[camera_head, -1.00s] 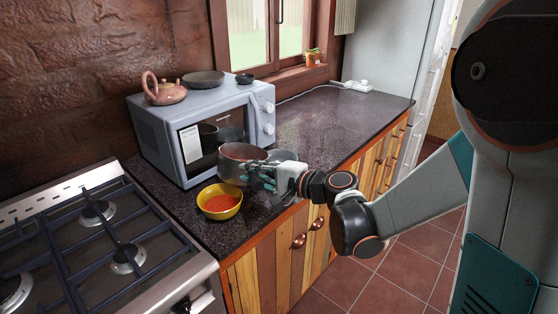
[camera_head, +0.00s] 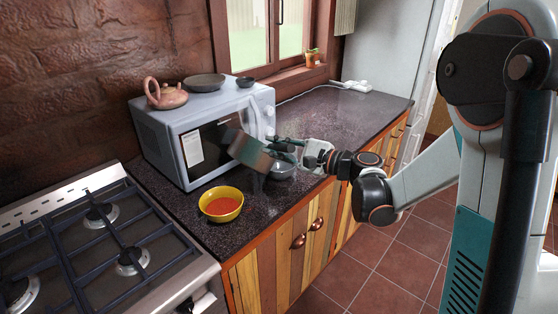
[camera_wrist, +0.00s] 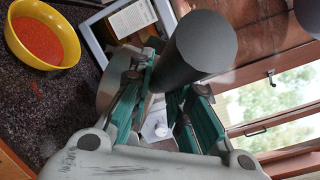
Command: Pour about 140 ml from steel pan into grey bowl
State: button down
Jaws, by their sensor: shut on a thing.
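The steel pan (camera_head: 250,152) is in my gripper (camera_head: 276,150), held tilted above the counter in front of the microwave. Its inside is hidden, and no stream shows.
A yellow bowl (camera_head: 221,205) with orange-red contents stands on the counter at left; it also shows in the wrist view (camera_wrist: 70,47). The microwave (camera_head: 190,140) is close behind the pan. A gas hob (camera_head: 95,250) is at left.

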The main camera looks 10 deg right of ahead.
jog(key=shift+w+d+r, duration=0.15)
jog(key=shift+d+r, duration=0.1)
jog(key=shift+d, duration=0.1)
jog(key=shift+w+d+f+m+y, duration=0.15)
jog(key=shift+w+d+m+y, duration=0.2)
jog(key=shift+d+m, duration=0.4)
jog(key=shift+w+a+m, duration=0.1)
jog(key=shift+m, duration=0.15)
jog(key=shift+w+d+r, duration=0.1)
jog(key=shift+d+r, duration=0.1)
jog(key=shift+d, duration=0.05)
jog(key=shift+w+d+r+m+t, duration=0.15)
jog(key=shift+w+d+m, duration=0.05)
jog(key=shift+d+m, duration=0.2)
jog(key=shift+w+d+r+m+t, duration=0.15)
jog(key=shift+d+m, duration=0.1)
jog(key=shift+m, duration=0.15)
jog(key=shift+w+d+r, duration=0.1)
jog(key=shift+d, duration=0.05)
jog(key=shift+w+d+f+m+t+b, duration=0.2)
jog(key=shift+w+d+m, duration=0.1)
jog(key=shift+d+m, duration=0.25)
jog(key=shift+w+d+f+m+t+b, duration=0.25)
jog(key=shift+d+m, duration=0.15)
jog(key=shift+m, duration=0.15)
